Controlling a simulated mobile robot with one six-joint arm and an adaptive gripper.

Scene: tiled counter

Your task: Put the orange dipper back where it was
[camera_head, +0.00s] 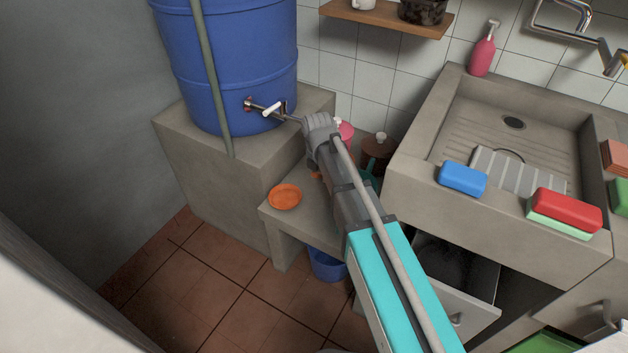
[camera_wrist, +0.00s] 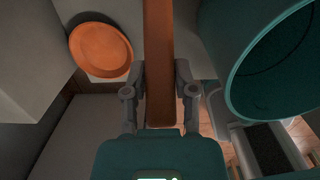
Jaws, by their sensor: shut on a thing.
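My gripper (camera_wrist: 160,76) is shut on a long flat orange-brown handle, which I take to be the orange dipper (camera_wrist: 158,40). The handle runs up out of the wrist view, and the dipper's bowl is not in that view. In the head view my arm hides the gripper, and only small orange bits (camera_head: 316,176) show beside it. A round orange dish (camera_head: 285,196) lies on the low concrete ledge (camera_head: 312,215), left of my arm. It also shows at the upper left of the wrist view (camera_wrist: 101,50), apart from the handle.
A teal container (camera_wrist: 262,60) is close on the gripper's right. A blue barrel (camera_head: 235,70) with a tap (camera_head: 268,108) stands on a concrete block. The sink (camera_head: 500,150) holds sponges on its front edge. A blue bucket (camera_head: 325,264) is under the ledge.

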